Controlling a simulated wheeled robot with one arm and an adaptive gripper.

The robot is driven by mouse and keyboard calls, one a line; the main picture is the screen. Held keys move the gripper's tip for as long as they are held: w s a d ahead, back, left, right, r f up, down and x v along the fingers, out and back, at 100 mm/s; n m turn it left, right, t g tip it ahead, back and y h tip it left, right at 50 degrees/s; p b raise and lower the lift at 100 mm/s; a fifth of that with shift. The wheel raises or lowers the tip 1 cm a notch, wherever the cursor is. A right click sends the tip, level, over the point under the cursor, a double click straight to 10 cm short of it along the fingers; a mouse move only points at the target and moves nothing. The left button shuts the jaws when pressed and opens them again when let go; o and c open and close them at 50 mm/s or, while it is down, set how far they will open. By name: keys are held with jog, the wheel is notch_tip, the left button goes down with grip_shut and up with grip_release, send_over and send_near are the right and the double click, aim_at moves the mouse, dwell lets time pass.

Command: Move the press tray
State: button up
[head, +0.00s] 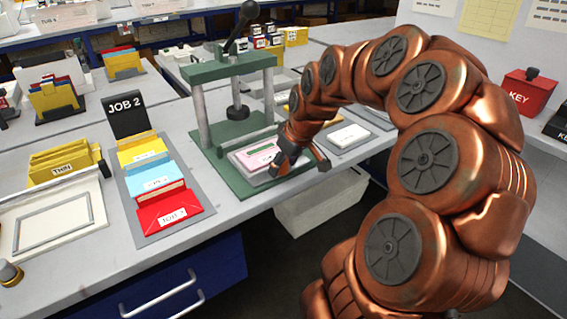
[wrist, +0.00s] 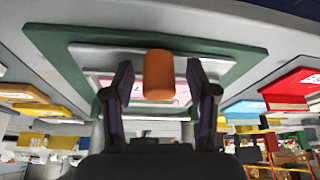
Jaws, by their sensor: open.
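The press (head: 235,68) is a green frame on grey posts with a dark lever on top. The press tray (head: 240,157), pale with a pink and green card on it, lies on the green base plate (head: 222,172) at the front of the press. My gripper (head: 302,163) is at the right front of the tray and covers part of it. In the wrist view its dark fingers are apart, one on each side of an orange cylinder (wrist: 158,75). The tray shows behind the cylinder. I cannot tell whether the fingers touch the cylinder.
The JOB 2 stand (head: 128,115) with yellow, blue and red cards is left of the press. A white tray (head: 350,136) lies to the right, partly near my arm. A pale bin (head: 318,205) is below the bench edge. A red KEY box (head: 527,92) is far right.

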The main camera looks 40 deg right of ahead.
jog(key=shift+r, duration=0.1)
jog(key=v, duration=1.2)
dwell(0.4)
jog(key=s+a+f+g, duration=0.2)
jog(key=a+f, duration=0.1)
jog(key=a, duration=0.5)
jog(key=s+a+f+g, duration=0.1)
jog(key=s+a+f, duration=0.25)
jog(key=a, duration=0.45)
jog(key=s+a+f+g, duration=0.1)
jog(key=s+a+f, duration=0.2)
jog(key=s, duration=0.2)
jog(key=s+a+f+m+g, duration=0.1)
jog(key=s+a+f+g, duration=0.15)
jog(key=s, duration=0.25)
jog(key=s+a+f+g, duration=0.1)
jog(key=s+a+f, duration=0.15)
jog(key=s, duration=0.25)
notch_tip(320, 180, up, 19)
jog(key=t+p, duration=0.1)
jog(key=p, duration=1.7)
jog(key=shift+r+p, duration=0.2)
jog(key=shift+p, duration=0.2)
